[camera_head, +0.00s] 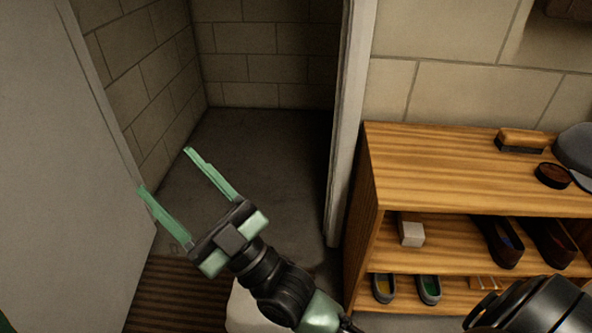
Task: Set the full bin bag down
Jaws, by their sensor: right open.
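My right gripper (164,169) reaches in from the lower right, in front of the doorway. Its two green fingers are wide apart, with nothing between them. A pale, rounded shape (246,310) shows at the bottom edge, partly hidden under my right arm; I cannot tell whether it is the bin bag. No other thing that could be a full bin bag shows. My left gripper is not in view.
A grey door (65,170) stands open at the left. The dark floor (265,165) inside the doorway is bare. A ribbed brown mat (165,298) lies at the threshold. A wooden shoe rack (440,165) at the right holds shoes and a brush (520,138).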

